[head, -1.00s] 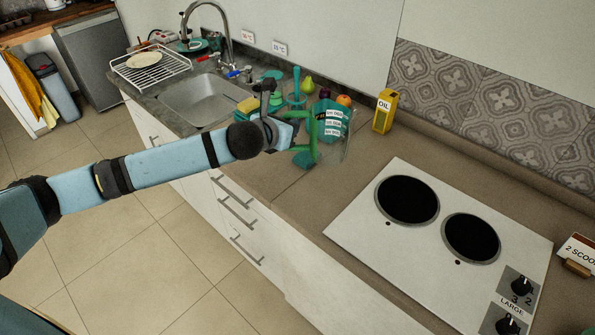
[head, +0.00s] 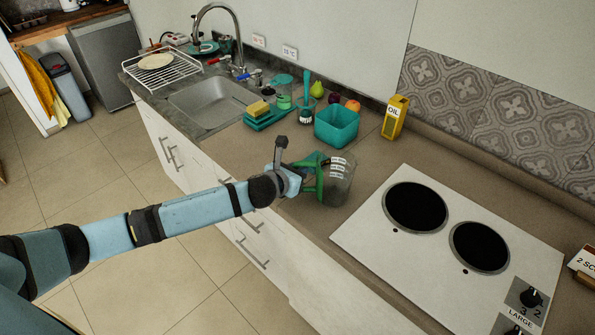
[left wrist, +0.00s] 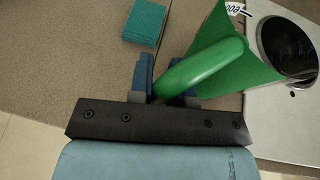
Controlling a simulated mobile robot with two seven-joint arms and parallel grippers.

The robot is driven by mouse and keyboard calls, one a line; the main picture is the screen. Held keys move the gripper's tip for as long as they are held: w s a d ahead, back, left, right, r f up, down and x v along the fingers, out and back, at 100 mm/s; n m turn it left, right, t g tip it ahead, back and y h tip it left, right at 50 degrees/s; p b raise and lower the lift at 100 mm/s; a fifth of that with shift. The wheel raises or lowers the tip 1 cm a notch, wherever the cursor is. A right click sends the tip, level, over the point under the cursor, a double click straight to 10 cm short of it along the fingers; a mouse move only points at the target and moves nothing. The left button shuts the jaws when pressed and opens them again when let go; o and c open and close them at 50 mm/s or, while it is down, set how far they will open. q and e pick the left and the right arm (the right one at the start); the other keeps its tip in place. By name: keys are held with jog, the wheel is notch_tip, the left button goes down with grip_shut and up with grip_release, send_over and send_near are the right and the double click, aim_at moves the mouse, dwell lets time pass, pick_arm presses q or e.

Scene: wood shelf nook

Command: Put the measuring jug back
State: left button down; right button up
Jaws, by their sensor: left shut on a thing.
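The measuring jug (head: 341,186) is clear with white labels and a green handle. In the head view it is upright, just left of the cooktop; I cannot tell whether its base touches the counter. My left gripper (head: 303,182) is shut on the green handle, on the jug's left side. In the left wrist view the green handle (left wrist: 205,66) passes between the blue fingers of the gripper (left wrist: 168,82). The jug's body is mostly out of that view. My right gripper is not in view.
The cooktop (head: 360,232) is close on the right. A teal bin (head: 337,128), an oil carton (head: 395,117), fruit and a sponge (head: 258,108) on a teal holder stand behind. The sink (head: 212,103) is further left. Bare counter (head: 240,148) lies left of the jug.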

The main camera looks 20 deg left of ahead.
pick_arm(q)
jog(key=c, duration=1.1)
grip_release()
jog(key=shift+f, duration=0.1)
